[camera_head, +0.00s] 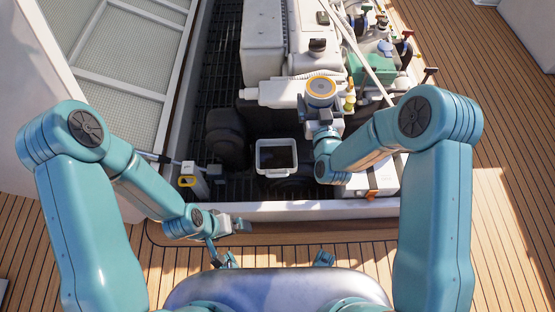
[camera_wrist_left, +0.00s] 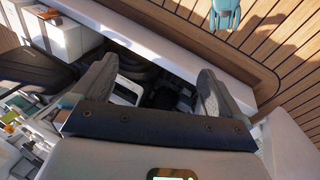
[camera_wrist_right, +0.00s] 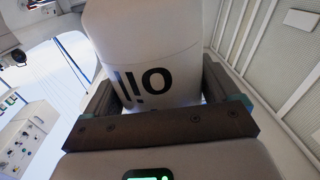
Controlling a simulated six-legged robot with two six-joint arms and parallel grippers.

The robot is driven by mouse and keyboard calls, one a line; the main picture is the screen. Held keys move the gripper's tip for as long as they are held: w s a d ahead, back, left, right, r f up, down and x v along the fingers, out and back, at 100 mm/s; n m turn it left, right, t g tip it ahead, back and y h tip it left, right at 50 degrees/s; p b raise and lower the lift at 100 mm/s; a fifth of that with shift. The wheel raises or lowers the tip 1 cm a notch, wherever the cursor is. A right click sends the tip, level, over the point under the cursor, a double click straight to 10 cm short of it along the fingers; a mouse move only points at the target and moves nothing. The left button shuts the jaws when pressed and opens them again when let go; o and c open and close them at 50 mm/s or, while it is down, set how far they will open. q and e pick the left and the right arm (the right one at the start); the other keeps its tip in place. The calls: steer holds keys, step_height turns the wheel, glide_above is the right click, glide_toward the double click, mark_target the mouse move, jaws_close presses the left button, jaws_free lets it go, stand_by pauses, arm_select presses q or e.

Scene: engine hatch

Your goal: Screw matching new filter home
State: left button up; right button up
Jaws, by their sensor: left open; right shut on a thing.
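A white filter with "OIL" lettering, upside down in the right wrist view (camera_wrist_right: 150,60), is between the fingers of my right gripper (camera_wrist_right: 158,90), which is shut on it. In the head view the filter (camera_head: 320,87) shows a yellow ring around a grey round end and is over the engine. The engine (camera_head: 310,45) is white and fills the upper part of the hatch. I cannot tell whether the filter touches it. My left gripper (camera_head: 240,226) is open and empty near the front coaming; its spread fingers show in the left wrist view (camera_wrist_left: 155,95).
A white tub (camera_head: 277,145) with dark contents stands in the bay. A white box (camera_head: 380,178) is at the front right. The raised grated hatch lid (camera_head: 130,50) is at left.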

arm_select(q)
steer(key=w+a+f+t+b, duration=0.1)
steer(key=w+f+b, duration=0.2)
steer(key=f+b, duration=1.6)
step_height(320, 180, down, 2)
steer(key=shift+w+a+f, duration=0.15)
steer(key=shift+a+f, duration=0.05)
arm_select(e)
steer(key=w+a+f, duration=0.1)
steer(key=a+f, duration=0.2)
steer(key=f, duration=0.6)
steer(key=w+a+f+y, duration=0.1)
steer(key=a+f, duration=0.3)
steer(key=f, duration=0.6)
steer(key=w+a+f+n, duration=0.1)
steer(key=a+f, duration=0.3)
steer(key=f, duration=0.6)
steer(key=shift+w+y, duration=0.3)
steer(key=shift+w, duration=0.35)
arm_select(q)
steer(key=shift+w, duration=0.15)
arm_select(e)
steer(key=shift+w+f, duration=0.1)
